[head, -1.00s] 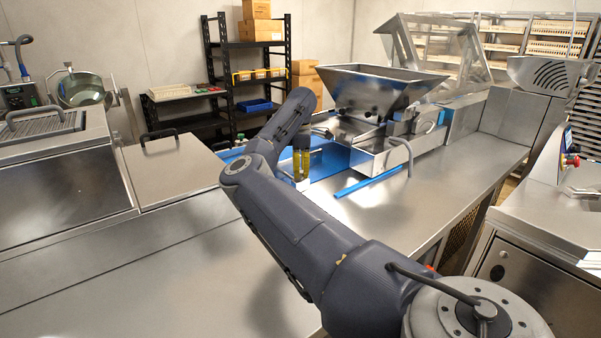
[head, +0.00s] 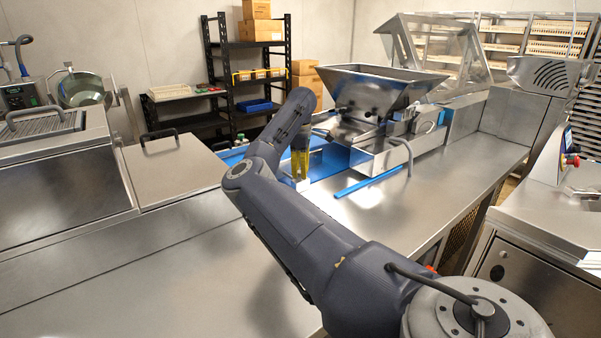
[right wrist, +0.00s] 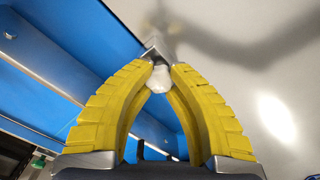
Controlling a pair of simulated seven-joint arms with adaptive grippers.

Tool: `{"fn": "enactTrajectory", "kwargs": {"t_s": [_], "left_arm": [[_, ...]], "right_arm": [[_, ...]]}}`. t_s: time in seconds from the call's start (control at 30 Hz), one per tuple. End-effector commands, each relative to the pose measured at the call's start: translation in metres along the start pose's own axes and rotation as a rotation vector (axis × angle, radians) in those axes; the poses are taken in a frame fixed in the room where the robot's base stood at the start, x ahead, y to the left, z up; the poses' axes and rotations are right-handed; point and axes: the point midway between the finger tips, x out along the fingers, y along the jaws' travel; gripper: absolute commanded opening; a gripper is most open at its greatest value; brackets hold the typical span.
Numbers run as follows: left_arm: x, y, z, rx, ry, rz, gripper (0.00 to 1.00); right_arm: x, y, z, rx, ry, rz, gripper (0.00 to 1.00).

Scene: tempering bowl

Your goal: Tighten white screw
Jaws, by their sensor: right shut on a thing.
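My right gripper (right wrist: 160,68) has yellow ribbed fingers, and in the right wrist view their tips are closed together on the white screw (right wrist: 159,79). The screw's rounded white end shows between the fingertips; the rest of it is hidden by them. In the head view the right gripper (head: 301,175) points down at the blue guide area beside the hopper machine, partly behind my right arm. The screw cannot be made out clearly there. My left gripper is not in view.
A steel hopper machine (head: 372,90) stands behind the gripper on the steel table (head: 440,195). A blue bar (head: 372,182) lies to the right of the gripper, near a curved metal pipe (head: 408,158). A steel lid with a black handle (head: 170,165) is at the left.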

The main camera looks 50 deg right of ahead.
Motion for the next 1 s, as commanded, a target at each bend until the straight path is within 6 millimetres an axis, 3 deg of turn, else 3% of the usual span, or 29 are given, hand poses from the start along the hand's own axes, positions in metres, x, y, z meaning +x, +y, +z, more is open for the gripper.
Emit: {"fn": "enactTrajectory", "kwargs": {"t_s": [0.03,0.07,0.33,0.67,1.0], "left_arm": [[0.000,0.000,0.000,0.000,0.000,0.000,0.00],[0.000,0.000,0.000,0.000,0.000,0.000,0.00],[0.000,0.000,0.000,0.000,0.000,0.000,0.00],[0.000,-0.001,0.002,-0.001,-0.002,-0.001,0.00],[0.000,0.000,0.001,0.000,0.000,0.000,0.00]], "right_arm": [[0.000,0.000,0.000,0.001,0.000,0.000,0.00],[0.000,0.000,0.000,0.001,0.000,0.000,0.17],[0.000,0.000,0.000,0.000,0.000,0.000,0.49],[-0.003,0.000,0.000,0.000,0.001,0.000,0.50],[-0.052,0.000,-0.001,-0.001,0.004,0.002,0.50]]}}
